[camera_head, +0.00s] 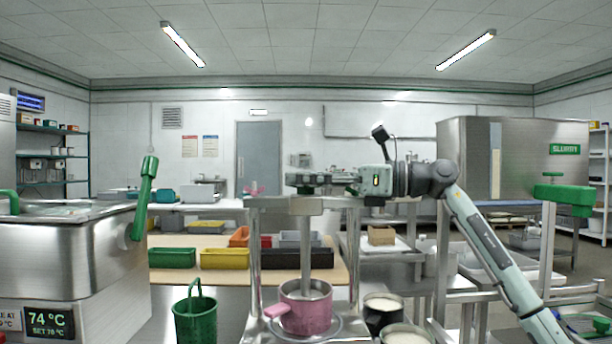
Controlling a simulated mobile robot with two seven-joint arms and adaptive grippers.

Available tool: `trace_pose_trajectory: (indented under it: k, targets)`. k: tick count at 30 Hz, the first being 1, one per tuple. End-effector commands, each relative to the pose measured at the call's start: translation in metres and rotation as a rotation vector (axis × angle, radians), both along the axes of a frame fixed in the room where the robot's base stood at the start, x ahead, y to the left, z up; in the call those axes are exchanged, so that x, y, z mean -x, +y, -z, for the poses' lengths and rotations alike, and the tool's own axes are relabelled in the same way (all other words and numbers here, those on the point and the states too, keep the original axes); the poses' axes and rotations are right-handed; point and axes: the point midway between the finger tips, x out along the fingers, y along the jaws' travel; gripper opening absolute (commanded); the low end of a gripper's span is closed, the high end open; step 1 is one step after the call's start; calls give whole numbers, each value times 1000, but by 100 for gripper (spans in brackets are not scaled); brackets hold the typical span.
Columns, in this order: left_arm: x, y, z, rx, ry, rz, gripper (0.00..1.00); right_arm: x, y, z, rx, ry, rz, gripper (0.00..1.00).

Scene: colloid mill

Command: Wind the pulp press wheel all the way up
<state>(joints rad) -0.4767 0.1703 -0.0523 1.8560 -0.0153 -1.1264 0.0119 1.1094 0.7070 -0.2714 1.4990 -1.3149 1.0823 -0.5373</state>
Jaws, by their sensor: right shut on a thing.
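The pulp press is a metal frame (354,262) with two posts and a top bar. A thick upright screw column (306,245) runs down from the bar into a pink pot (306,308) with a pink handle. A small pink piece (254,190), seemingly part of the press wheel, shows above the left post. The rest of the wheel is mostly hidden by my right gripper (298,180). That gripper lies level over the top bar, coming from the right, and is shut on the wheel as far as I can tell. My left gripper is out of view.
A steel tank with a green lever (145,197) stands at left. A green bucket (195,318) is left of the press; pots of white stuff (384,302) stand right of it. Coloured bins (226,258) line a table behind. A steel machine (500,165) stands at right.

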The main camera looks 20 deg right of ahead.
Motion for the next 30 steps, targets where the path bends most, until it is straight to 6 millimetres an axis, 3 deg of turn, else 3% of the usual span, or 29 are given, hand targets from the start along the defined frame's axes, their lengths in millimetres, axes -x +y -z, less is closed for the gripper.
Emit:
trace_pose_trajectory:
  k: [12,13,18,26,30]
  targets:
    - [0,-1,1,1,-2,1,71,0,0,0,2,-3,-4,21]
    - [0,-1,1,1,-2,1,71,0,0,0,2,-3,-4,53]
    - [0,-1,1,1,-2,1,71,0,0,0,1,-2,-5,72]
    - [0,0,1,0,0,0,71,0,0,0,1,0,-5,72]
    - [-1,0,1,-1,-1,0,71,0,0,-11,0,-4,-5,72]
